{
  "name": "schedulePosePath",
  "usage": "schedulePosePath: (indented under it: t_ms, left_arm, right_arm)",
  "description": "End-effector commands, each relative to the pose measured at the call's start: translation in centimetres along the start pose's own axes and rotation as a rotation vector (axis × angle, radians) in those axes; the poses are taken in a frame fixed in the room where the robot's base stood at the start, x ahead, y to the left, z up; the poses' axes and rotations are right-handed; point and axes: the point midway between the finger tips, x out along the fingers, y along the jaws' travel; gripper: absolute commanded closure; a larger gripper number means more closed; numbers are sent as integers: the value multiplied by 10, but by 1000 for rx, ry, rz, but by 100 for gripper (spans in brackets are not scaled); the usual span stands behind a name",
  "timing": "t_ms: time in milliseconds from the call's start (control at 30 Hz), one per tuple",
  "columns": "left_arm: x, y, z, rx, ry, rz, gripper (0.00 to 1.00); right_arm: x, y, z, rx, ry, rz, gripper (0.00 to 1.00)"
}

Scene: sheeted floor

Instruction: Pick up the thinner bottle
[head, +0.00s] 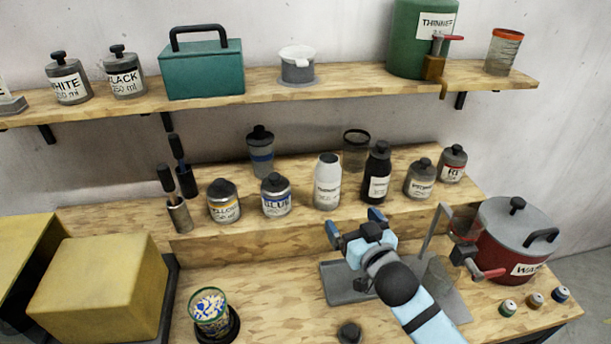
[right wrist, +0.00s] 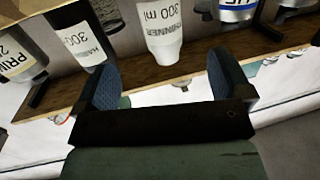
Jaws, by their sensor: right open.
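The thinner bottle (head: 327,184) is white with a dark cap and a label. It stands upright on the raised middle step of the bench, between the blue paint jar (head: 276,196) and a black bottle (head: 377,174). In the right wrist view the thinner bottle (right wrist: 164,30) shows beyond the fingers, centred between them, with "THINNER 300 ml" on it. My right gripper (head: 355,224) is open and empty, in front of the step and a little right of the bottle, apart from it. Its fingers also show in the right wrist view (right wrist: 163,72). My left gripper is out of view.
A yellow paint jar (head: 223,202) and a primer jar (head: 420,180) stand on the same step. Behind are a clear cup (head: 355,150) and a blue-banded bottle (head: 260,150). A red pot (head: 515,240) stands right of my arm. A green drum (head: 410,40) is on the upper shelf.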

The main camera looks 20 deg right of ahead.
Motion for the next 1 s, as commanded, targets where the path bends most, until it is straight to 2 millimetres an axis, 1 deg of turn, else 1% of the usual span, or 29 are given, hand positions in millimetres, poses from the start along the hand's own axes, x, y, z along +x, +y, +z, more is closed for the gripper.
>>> schedulePosePath:
  t_ms: [67, 167, 400, 500, 667, 733, 900, 1000]
  left_arm:
    - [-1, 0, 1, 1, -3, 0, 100]
    - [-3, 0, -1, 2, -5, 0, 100]
    - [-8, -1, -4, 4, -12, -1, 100]
    - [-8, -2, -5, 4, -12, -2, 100]
    - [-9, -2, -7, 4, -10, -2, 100]
    - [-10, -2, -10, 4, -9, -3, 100]
    - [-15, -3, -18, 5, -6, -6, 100]
    - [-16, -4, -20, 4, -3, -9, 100]
  right_arm:
    - [5, 1, -4, 3, 9, 4, 4]
    - [20, 2, -6, 2, 11, 5, 4]
    - [67, 2, -6, 0, 10, 5, 4]
    - [80, 2, -5, 2, 9, 5, 4]
    - [89, 2, -4, 2, 8, 4, 4]
    - [96, 2, -4, 2, 8, 4, 4]
    - [123, 2, -1, 0, 8, 5, 4]
    - [134, 2, -1, 2, 8, 4, 4]
